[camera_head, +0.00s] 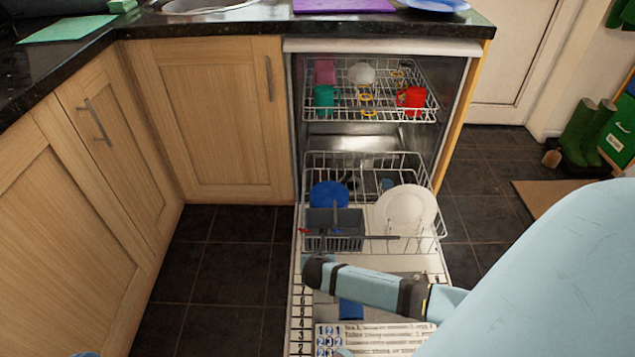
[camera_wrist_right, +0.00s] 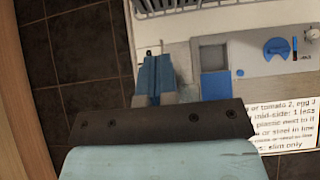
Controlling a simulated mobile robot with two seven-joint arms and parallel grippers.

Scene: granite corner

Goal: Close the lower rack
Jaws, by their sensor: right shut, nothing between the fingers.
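The lower rack (camera_head: 312,158) of the dishwasher is a white wire basket. It is pulled out over the lowered door (camera_head: 430,265). It holds a grey cutlery basket (camera_head: 335,240), a blue round dish (camera_head: 328,194) and a white plate (camera_head: 405,208). My right arm reaches in from the right, over the door, with its end just in front of the rack. In the right wrist view my right gripper (camera_wrist_right: 153,62) is shut and empty over the door's left edge. The rack's front wires (camera_wrist_right: 180,8) show at the top there. My left gripper is not in view.
The upper rack (camera_head: 345,118) holds cups, including a green cup (camera_head: 323,97) and a red mug (camera_head: 411,98). Wooden cabinets (camera_head: 215,120) stand to the left under a dark countertop (camera_head: 230,22). Dark floor tiles (camera_head: 235,270) left of the door are clear.

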